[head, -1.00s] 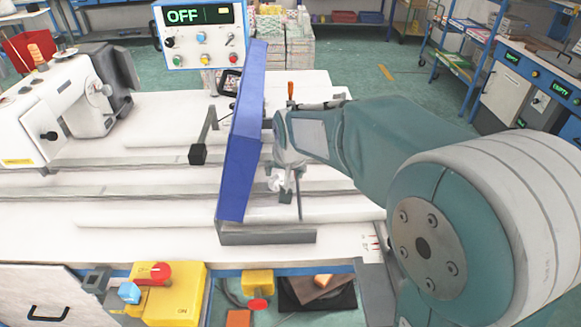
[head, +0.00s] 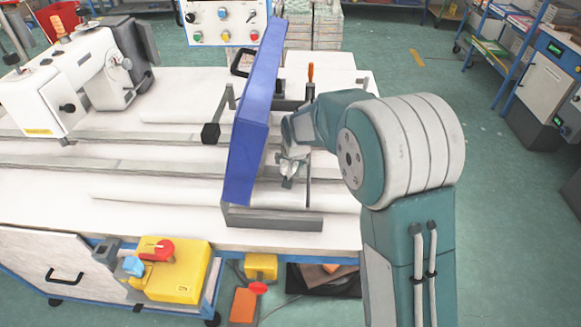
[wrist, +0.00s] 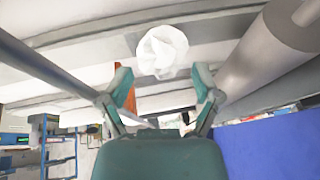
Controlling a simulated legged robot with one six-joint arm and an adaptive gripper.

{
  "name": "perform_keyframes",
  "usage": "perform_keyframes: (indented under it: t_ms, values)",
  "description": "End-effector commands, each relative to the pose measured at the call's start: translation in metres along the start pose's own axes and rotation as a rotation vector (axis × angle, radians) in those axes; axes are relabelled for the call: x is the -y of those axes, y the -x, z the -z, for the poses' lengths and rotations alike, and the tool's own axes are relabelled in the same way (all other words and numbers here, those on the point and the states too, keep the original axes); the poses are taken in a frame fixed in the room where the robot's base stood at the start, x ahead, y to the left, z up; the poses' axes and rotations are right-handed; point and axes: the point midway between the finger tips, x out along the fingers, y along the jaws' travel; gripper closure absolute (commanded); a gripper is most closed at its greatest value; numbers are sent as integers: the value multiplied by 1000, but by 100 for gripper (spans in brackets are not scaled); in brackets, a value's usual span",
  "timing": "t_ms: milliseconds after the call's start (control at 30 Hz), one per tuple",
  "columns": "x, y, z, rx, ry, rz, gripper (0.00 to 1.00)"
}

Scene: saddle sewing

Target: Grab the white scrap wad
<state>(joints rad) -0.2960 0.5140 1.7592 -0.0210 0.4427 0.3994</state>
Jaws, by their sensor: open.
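The white scrap wad (wrist: 162,50) is a crumpled round lump at the top middle of the wrist view. It lies just beyond and between the fingertips of my gripper (wrist: 162,80), which is open with nothing between its fingers. In the head view my gripper (head: 290,172) is low over the white table, on the right side of the upright blue panel (head: 250,125). Something small and white shows at its fingers there, too small to tell apart clearly.
The blue panel stands close to my gripper's left on a grey base (head: 275,221). A thin dark rod stands just right of the gripper. An orange-handled tool (head: 310,73) is behind it. A white sewing machine (head: 80,75) stands far left.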

Motion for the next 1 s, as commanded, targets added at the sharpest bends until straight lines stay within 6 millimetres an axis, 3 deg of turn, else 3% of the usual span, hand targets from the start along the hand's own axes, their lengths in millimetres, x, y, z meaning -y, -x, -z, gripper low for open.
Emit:
perform_keyframes:
  t_ms: [100,367,433,500,533,1000]
  values:
    - [-3,-19,-5,13,-1,-10,15]
    - [-3,-20,-4,9,-1,-7,15]
    - [-4,-20,-4,9,-1,-6,36]
    - [-4,-19,-3,9,-2,-5,48]
    - [-4,-19,-3,9,-2,-5,50]
    - [-4,-14,-1,6,-1,-6,50]
